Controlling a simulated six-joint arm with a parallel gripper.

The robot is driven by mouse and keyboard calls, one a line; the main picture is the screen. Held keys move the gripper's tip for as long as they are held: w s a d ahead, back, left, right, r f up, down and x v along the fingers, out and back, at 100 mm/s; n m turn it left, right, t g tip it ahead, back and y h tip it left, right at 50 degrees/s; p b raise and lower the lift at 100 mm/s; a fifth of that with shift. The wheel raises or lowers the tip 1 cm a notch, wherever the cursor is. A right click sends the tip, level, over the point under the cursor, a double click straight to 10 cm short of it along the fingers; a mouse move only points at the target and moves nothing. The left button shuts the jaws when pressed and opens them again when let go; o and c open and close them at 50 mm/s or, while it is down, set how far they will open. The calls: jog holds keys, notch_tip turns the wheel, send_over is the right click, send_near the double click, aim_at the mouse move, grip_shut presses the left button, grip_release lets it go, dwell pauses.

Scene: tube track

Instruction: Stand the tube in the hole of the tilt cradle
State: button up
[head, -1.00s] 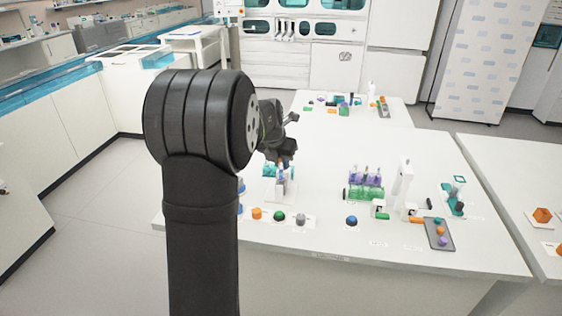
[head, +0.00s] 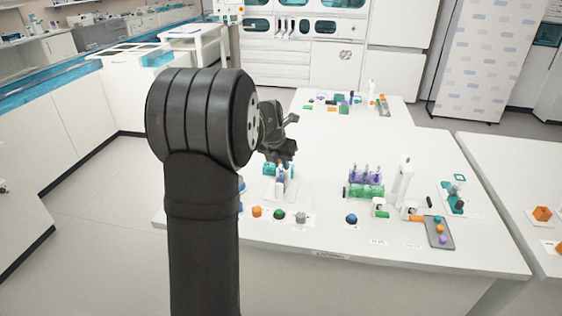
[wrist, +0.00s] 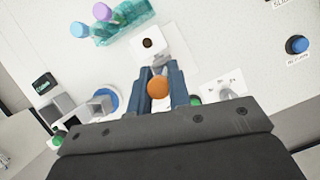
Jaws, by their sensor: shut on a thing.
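My gripper (wrist: 158,90) is shut on a tube, whose orange cap (wrist: 158,87) shows between the blue fingers in the wrist view. The tube's body is hidden below the cap. A white block with a dark round hole (wrist: 149,43), which looks like the tilt cradle, lies just beyond the fingertips. The cap appears beside the hole, not over it; the tube's height is unclear. In the head view my gripper (head: 283,160) is above the white cradle area (head: 281,190), and the arm partly hides the spot.
A teal rack (wrist: 122,20) with purple and blue round tops stands close to the block. A blue dome button (wrist: 297,45) is to the right. In the head view, a green rack with purple tubes (head: 365,188) and a white post (head: 403,180) stand farther right.

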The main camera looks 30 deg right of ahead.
jog(key=shift+f, duration=0.7)
jog(key=shift+f, duration=0.35)
jog(key=o, duration=0.8)
jog(key=shift+r, duration=0.1)
jog(key=v, duration=1.7)
jog(key=shift+r, duration=0.15)
